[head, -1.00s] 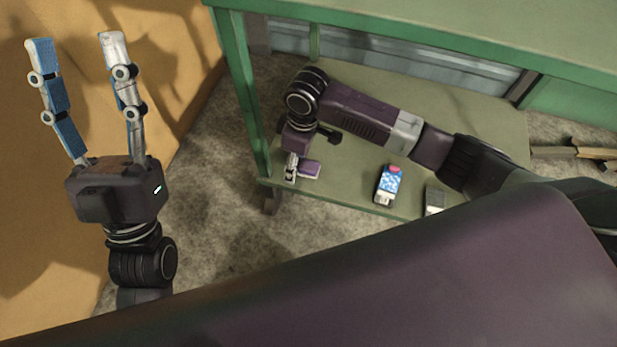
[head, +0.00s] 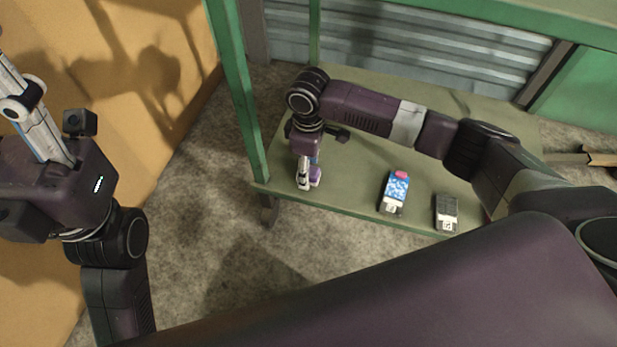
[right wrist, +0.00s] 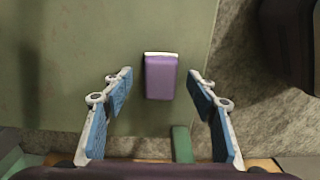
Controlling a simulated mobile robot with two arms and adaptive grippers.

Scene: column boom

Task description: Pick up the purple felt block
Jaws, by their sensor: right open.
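The purple felt block (right wrist: 160,77) lies on the green shelf in the right wrist view, between and slightly beyond the fingertips, with a pale strip along its far edge. In the head view the purple felt block (head: 316,176) is partly hidden by my right gripper (head: 306,182), which points down over it. In the right wrist view my right gripper (right wrist: 160,84) is open, with one blue-padded finger on each side and gaps to the block. My left gripper (head: 28,110) is cut off by the left edge of the head view; its fingertips are out of sight.
The green shelf (head: 350,190) also holds a blue-and-white block with a pink end (head: 396,188) and a dark grey block (head: 446,209). A green post (head: 237,95) stands left of my right gripper. The green upper top (head: 500,15) overhangs the back.

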